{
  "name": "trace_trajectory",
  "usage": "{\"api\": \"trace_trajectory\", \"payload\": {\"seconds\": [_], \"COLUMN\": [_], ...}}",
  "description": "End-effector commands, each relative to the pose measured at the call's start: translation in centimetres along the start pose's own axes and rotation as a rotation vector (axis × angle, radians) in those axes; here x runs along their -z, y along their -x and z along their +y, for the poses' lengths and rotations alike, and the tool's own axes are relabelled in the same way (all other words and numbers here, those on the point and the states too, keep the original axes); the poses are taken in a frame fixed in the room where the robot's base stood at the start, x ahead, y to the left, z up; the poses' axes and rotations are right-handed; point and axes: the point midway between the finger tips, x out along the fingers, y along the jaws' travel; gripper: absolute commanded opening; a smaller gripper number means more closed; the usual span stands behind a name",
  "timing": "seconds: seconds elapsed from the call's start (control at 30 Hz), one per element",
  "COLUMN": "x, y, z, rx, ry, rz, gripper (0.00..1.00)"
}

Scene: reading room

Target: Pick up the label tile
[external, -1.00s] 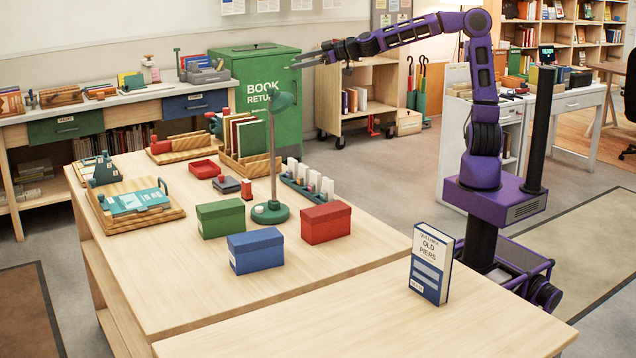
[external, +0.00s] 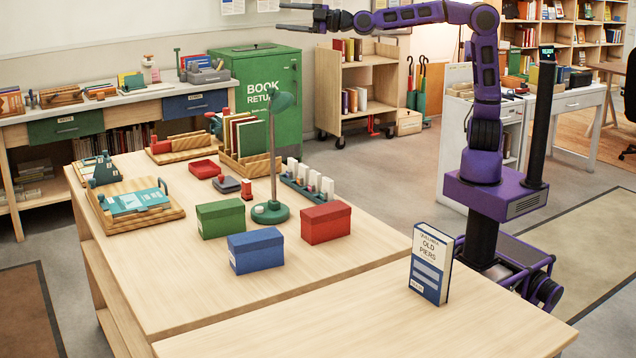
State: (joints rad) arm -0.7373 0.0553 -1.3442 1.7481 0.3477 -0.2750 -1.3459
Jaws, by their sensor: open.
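Several small white upright tiles (external: 313,181) stand in a teal rack (external: 303,192) on the wooden table, behind the red box. They look like label tiles, but they are too small to read and I cannot tell which one is the label tile. My gripper (external: 281,16) is at the top of the external view, high above and well apart from the table. Its two fingers point left and are spread open with nothing between them.
A green desk lamp (external: 270,212) stands left of the rack. Green (external: 221,218), blue (external: 256,250) and red (external: 326,223) boxes are in front. A wooden book holder (external: 250,166) stands behind. An upright book (external: 430,264) is on the nearer table (external: 340,325), which is otherwise clear.

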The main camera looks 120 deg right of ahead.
Motion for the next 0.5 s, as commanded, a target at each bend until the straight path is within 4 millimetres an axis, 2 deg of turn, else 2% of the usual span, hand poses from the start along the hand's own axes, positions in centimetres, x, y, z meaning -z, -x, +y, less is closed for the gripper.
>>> {"api": "trace_trajectory", "payload": {"seconds": [0.03, 0.17, 0.27, 0.5], "x": [-1.5, -5.0, -8.0, -15.9], "y": [-0.1, -0.4, -0.5, 0.2], "z": [-0.4, -2.3, -4.5, -11.2], "rx": [-0.010, -0.024, -0.014, 0.088], "ry": [0.028, 0.094, 0.138, 0.178], "rz": [-0.020, -0.046, -0.055, -0.057], "gripper": [0.72, 0.72, 0.72, 0.72]}}
